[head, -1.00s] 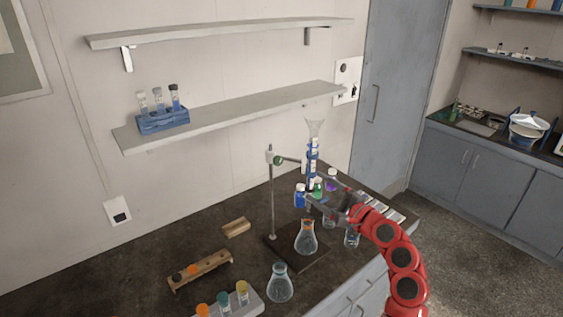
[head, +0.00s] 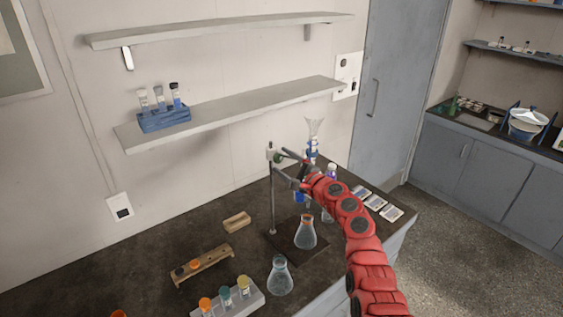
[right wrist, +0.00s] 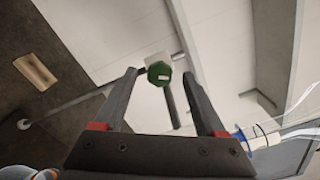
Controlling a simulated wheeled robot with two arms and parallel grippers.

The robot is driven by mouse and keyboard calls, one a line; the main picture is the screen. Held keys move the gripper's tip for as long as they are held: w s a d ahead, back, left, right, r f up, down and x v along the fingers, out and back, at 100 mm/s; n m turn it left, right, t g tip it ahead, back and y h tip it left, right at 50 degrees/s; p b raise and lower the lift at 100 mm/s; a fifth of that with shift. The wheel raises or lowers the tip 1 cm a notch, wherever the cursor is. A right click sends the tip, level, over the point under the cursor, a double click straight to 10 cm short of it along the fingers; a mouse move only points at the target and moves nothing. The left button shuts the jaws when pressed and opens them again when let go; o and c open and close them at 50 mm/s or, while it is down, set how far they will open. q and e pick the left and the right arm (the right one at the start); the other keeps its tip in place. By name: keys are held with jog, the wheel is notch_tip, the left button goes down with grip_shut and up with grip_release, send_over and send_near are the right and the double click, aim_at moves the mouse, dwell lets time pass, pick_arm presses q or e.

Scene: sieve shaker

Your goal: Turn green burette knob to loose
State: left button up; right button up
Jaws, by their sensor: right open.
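The green burette knob (head: 278,157) sits on the clamp at the top of the metal stand (head: 272,205). In the right wrist view the knob (right wrist: 159,73) is a dark green hexagon with a small pale mark. My right gripper (head: 281,162) is open, with its fingers close to the knob. In the right wrist view its fingertips (right wrist: 159,76) appear on either side of the knob, with gaps on both sides; I cannot tell whether they reach its depth. The burette (head: 313,143) is partly hidden behind my right arm. My left gripper is not in view.
A flask (head: 305,232) stands on the stand's dark base and another flask (head: 280,276) stands in front. A wooden rack (head: 201,266) and a wooden block (head: 237,221) lie to the left. The lower wall shelf (head: 235,112) is above and behind.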

jog(key=shift+w+a+f, duration=0.15)
jog(key=shift+w+a, duration=0.1)
jog(key=shift+w, duration=0.05)
jog(key=shift+w+a, duration=0.15)
jog(key=shift+w, duration=0.2)
grip_shut()
